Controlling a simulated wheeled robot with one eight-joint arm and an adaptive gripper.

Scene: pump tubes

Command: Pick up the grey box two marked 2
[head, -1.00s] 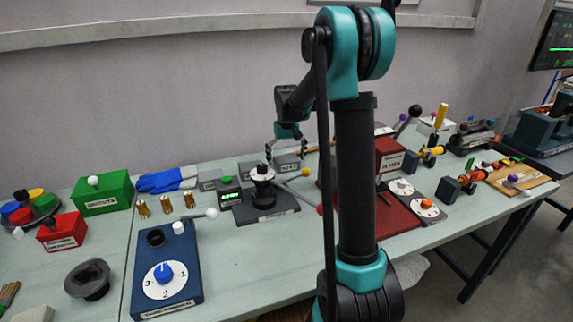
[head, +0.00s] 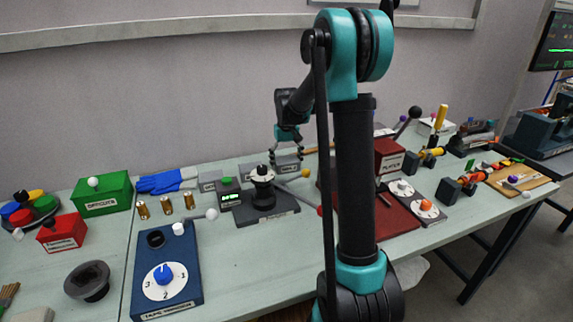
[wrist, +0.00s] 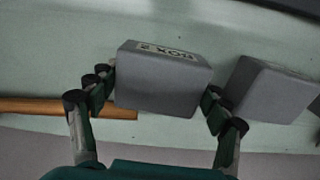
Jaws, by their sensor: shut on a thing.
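The grey box two (wrist: 163,82) lies on the table and shows large in the wrist view, its label upside down there and reading as BOX 2. My gripper (wrist: 160,98) has one finger against each end of it and is shut on it. In the head view my gripper (head: 287,150) is small and far off, at the back of the table, around the rightmost grey box (head: 289,165). I cannot tell whether the box is lifted at all.
A second grey box (wrist: 267,89) stands close to the right in the wrist view, with another at the edge. A wooden rod (wrist: 40,106) lies close to the left finger. In the head view, a black press-like device (head: 262,190) stands in front of the boxes.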

